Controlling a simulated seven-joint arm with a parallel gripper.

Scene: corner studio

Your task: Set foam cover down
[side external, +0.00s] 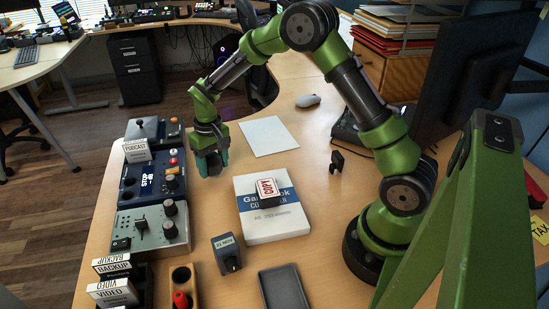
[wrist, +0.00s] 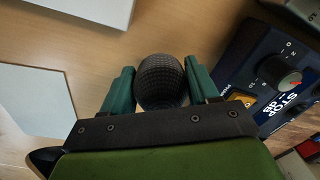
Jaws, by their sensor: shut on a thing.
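The foam cover (wrist: 160,82) is a round, dark, finely textured ball in the wrist view. My gripper (side external: 214,168) is shut on it, with a teal finger on each side. In the side external view the gripper points down over the desk (side external: 210,222), to the right of the dark blue control box. There the cover is mostly hidden between the fingers. I cannot tell whether the cover touches the desk.
A dark blue control box (side external: 133,188) stands close to the left of the gripper. A white book (side external: 270,228) bearing a red-and-white labelled block (side external: 266,190) lies to the right. A white sheet (side external: 268,136) lies behind. A dark tray (side external: 283,287) is in front.

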